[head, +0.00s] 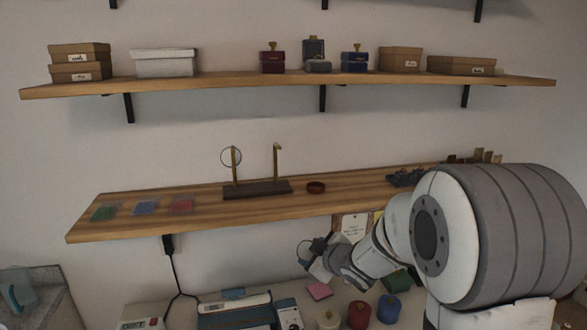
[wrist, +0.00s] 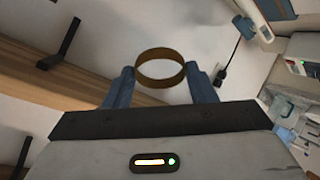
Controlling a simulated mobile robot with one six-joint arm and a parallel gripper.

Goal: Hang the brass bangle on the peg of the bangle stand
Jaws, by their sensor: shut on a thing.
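The brass bangle (wrist: 160,83) is a dark golden ring between the two blue fingers of my gripper (wrist: 160,71) in the wrist view. My gripper is shut on it, with a finger at each side of the ring. The bangle stand (head: 257,189) has a dark base and two upright brass posts on the lower shelf. A thin ring (head: 223,163) hangs at the left post; the right post (head: 276,160) looks bare.
The lower wooden shelf (head: 345,197) also holds a dark red round dish or ring (head: 316,187), coloured squares at left and dark items at right. An upper shelf (head: 225,84) with boxes runs above. Coloured spools (head: 359,314) and equipment stand on the bench below.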

